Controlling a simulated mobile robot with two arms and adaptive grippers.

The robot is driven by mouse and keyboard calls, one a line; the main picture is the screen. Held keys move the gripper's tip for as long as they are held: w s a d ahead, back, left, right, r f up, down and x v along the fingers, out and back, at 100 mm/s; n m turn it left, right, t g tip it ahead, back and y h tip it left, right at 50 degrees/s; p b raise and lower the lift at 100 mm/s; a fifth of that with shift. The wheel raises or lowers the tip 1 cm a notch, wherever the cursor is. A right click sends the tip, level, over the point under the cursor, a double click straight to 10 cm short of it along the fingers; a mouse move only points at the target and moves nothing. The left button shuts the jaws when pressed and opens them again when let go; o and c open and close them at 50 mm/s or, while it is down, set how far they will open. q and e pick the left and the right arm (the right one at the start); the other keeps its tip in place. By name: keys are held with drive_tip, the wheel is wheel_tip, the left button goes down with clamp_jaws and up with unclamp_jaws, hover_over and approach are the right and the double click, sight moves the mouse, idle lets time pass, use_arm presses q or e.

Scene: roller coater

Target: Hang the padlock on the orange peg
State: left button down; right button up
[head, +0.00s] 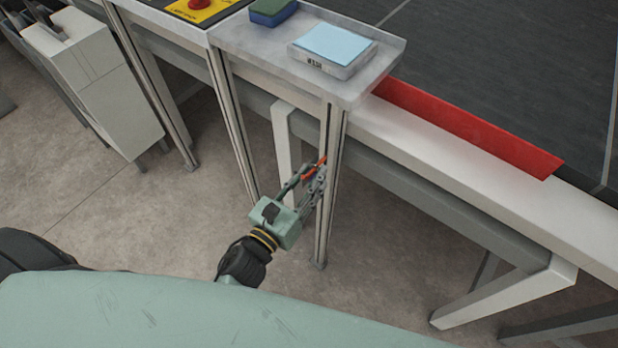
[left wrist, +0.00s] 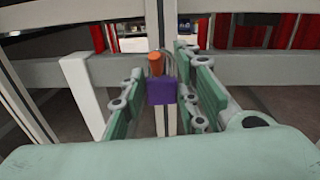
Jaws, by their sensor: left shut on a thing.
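A purple padlock (left wrist: 161,92) with a grey shackle is between the fingers of my left gripper (left wrist: 165,105) in the left wrist view. The gripper is shut on it. An orange peg (left wrist: 155,63) shows just above the padlock body, close beside the shackle. I cannot tell whether the shackle is around the peg. In the head view my left gripper (head: 315,172) is at a metal post under the small grey shelf, with the orange peg (head: 312,171) at its fingertips. The padlock cannot be made out there. My right gripper is not in view.
The grey shelf (head: 390,62) above bears a light blue pad on a white block (head: 335,47) and a green and blue sponge (head: 271,10). A white machine frame (head: 470,185) with a red strip (head: 470,125) runs right. A white cabinet (head: 95,75) stands left. Floor between is clear.

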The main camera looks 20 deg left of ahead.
use_arm(q)
drive_tip(key=c, duration=1.3)
unclamp_jaws()
drive_tip(key=shift+o, duration=0.2)
drive_tip(key=a+b+v, duration=0.1)
drive_tip(key=v, duration=2)
drive_tip(key=shift+w+r, duration=0.1)
